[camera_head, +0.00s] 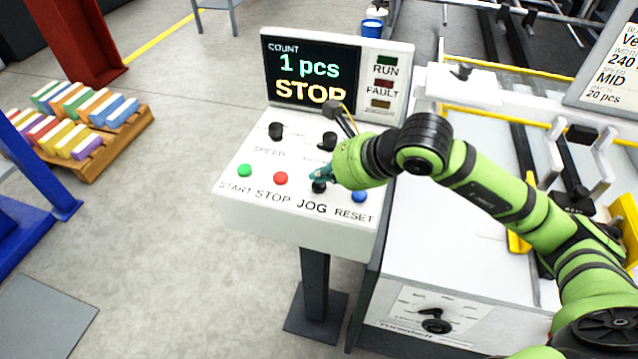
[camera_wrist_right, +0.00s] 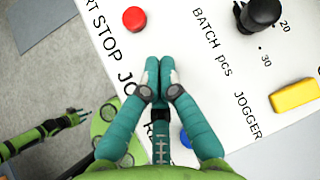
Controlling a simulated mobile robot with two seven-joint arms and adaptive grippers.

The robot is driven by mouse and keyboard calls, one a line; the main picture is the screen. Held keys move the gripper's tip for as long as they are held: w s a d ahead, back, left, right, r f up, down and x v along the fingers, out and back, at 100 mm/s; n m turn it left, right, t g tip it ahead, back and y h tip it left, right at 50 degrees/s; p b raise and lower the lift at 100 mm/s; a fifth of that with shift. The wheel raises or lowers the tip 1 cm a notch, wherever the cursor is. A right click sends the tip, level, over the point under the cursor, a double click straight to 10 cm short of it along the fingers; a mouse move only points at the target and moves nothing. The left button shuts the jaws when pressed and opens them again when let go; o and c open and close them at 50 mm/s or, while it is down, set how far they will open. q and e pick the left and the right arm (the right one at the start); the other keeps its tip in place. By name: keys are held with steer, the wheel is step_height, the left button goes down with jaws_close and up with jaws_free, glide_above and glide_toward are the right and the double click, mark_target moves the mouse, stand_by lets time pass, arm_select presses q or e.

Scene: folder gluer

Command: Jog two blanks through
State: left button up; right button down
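The control panel (camera_head: 240,198) has a green START button (camera_head: 244,170), a red STOP button (camera_head: 281,178), a black JOG button (camera_head: 320,187) and a blue RESET button (camera_head: 360,196). Its display (camera_head: 312,75) reads COUNT 1 pcs and STOP. My right gripper (camera_head: 318,176) is at the JOG button, partly covering it; I cannot tell whether it touches. In the right wrist view its fingertips (camera_wrist_right: 158,66) are together and empty, hiding the JOG button. My left gripper (camera_wrist_right: 78,117) shows small at the lower left there, away from the panel.
Two black knobs (camera_head: 276,131) stand on the panel above the buttons. The folder gluer (camera_head: 455,235) lies to the right, with a selector (camera_head: 436,326) on its front. A pallet of coloured stacks (camera_head: 103,150) is on the floor at left.

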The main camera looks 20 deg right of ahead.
mark_target(323, 187)
steer(key=shift+f+b, duration=0.45)
steer(key=shift+b, duration=0.15)
stand_by(0.7)
steer(key=shift+r, duration=0.1)
steer(key=shift+r+p, duration=0.35)
steer(key=shift+r, duration=0.45)
steer(key=shift+r+p, duration=1.4)
steer(key=shift+r, duration=1.15)
steer(key=shift+s+f, duration=0.1)
steer(key=shift+f, duration=0.05)
